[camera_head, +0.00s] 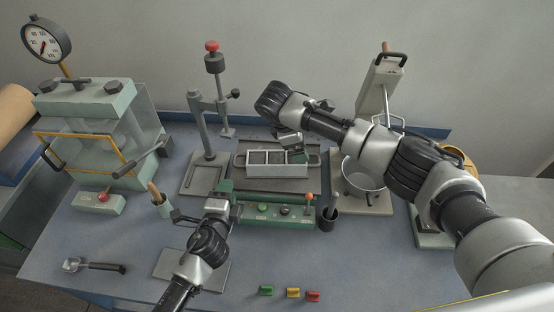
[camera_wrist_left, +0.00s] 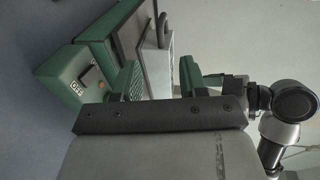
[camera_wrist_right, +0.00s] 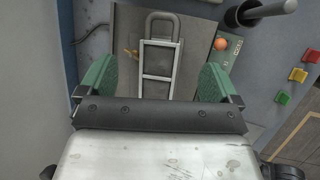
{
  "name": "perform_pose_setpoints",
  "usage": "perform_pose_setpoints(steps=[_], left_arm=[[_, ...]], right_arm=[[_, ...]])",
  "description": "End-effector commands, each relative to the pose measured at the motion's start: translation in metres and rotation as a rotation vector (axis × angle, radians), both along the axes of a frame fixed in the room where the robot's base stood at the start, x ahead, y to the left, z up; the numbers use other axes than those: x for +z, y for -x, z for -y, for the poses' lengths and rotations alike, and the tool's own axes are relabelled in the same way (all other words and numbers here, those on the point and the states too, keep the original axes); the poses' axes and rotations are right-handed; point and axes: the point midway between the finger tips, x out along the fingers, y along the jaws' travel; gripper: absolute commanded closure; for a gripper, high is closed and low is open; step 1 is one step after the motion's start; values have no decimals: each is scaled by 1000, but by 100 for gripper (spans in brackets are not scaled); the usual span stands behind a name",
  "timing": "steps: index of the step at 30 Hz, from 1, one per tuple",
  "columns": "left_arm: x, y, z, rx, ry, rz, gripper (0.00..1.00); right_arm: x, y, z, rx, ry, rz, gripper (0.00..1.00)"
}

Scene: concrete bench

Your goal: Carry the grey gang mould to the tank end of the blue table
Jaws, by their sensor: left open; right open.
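The grey gang mould (camera_head: 278,170), a long open frame with compartments and a loop handle at each end, sits on the dark plate of a green machine. My left gripper (camera_head: 222,192) is open, low beside the mould's left end; in the left wrist view part of the mould (camera_wrist_left: 163,62) shows beyond its fingers, not clasped. My right gripper (camera_head: 300,150) is open above the mould's right end. In the right wrist view the mould (camera_wrist_right: 158,62) and its handle lie between and beyond the spread fingers. The blue table (camera_head: 130,235) lies beneath everything.
The green control box (camera_head: 270,210) with knobs and an orange-tipped lever fronts the mould. A stand with a red knob (camera_head: 211,47) rises behind left. A metal pot (camera_head: 362,178) stands right, a green press (camera_head: 95,130) left. Small coloured blocks (camera_head: 292,293) lie at the front.

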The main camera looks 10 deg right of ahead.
Motion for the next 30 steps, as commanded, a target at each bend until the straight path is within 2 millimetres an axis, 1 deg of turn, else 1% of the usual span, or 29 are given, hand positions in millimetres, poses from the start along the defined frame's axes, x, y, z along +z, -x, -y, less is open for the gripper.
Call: perform_pose_setpoints(steps=[4,7,11,15,21,25,30], left_arm=[[0,-2,0,1,0,0,58],[-2,-9,2,1,0,0,58],[-4,-27,6,2,1,1,58],[-10,-53,12,2,1,0,58],[-16,-84,20,2,2,1,58],[-19,-96,22,3,0,2,58],[-21,-103,23,2,1,0,58]], right_arm=[[-2,0,1,0,0,0,7],[-8,-1,4,-1,1,-2,7],[-26,-3,12,-2,1,-3,7],[-50,-7,22,-2,1,-3,7],[-79,-11,35,-1,1,-1,7],[-90,-13,40,-2,0,-1,7],[-97,-14,43,-1,0,-1,7]])
